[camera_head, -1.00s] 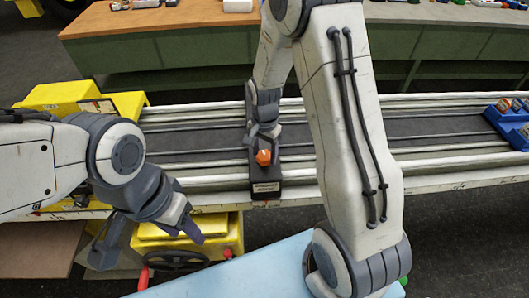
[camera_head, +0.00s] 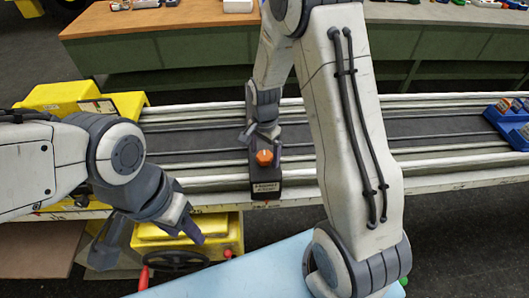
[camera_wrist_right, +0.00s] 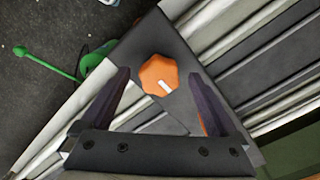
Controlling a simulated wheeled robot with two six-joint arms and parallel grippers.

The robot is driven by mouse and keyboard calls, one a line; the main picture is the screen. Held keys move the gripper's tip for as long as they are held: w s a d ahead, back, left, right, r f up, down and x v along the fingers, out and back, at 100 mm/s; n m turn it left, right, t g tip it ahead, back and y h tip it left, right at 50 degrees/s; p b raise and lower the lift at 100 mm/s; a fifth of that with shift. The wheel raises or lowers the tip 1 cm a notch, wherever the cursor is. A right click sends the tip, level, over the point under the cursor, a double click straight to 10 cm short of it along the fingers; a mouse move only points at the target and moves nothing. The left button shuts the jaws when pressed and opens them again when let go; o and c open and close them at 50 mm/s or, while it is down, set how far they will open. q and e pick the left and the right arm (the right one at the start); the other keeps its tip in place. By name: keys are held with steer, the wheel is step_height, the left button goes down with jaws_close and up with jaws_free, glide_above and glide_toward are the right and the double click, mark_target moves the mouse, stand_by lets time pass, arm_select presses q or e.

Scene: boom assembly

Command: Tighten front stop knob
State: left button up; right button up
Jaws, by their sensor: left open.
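The front stop knob (camera_head: 265,157) is orange and sits on top of a dark stop block (camera_head: 266,187) that bears a label on its near face. The knob also shows in the right wrist view (camera_wrist_right: 159,75), with a white mark on it. My right gripper (camera_wrist_right: 170,95) is open, its two fingers on either side of the knob and apart from it. In the head view my right gripper (camera_head: 262,132) is just behind the knob. My left gripper (camera_head: 150,242) is open and empty, low at the left near a yellow box.
The stop block sits across a long rail bed (camera_head: 400,135) with pale rails. A blue fixture (camera_head: 508,125) stands at its right end. A yellow box (camera_head: 190,235) with a black handwheel (camera_head: 178,260) is below the rail. A wooden bench (camera_head: 190,20) is behind.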

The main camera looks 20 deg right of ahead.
mark_target(264, 155)
step_height(264, 155, up, 10)
steer(key=b, duration=0.1)
steer(key=shift+r+b, duration=0.2)
steer(key=shift+b, duration=0.2)
stand_by(0.6)
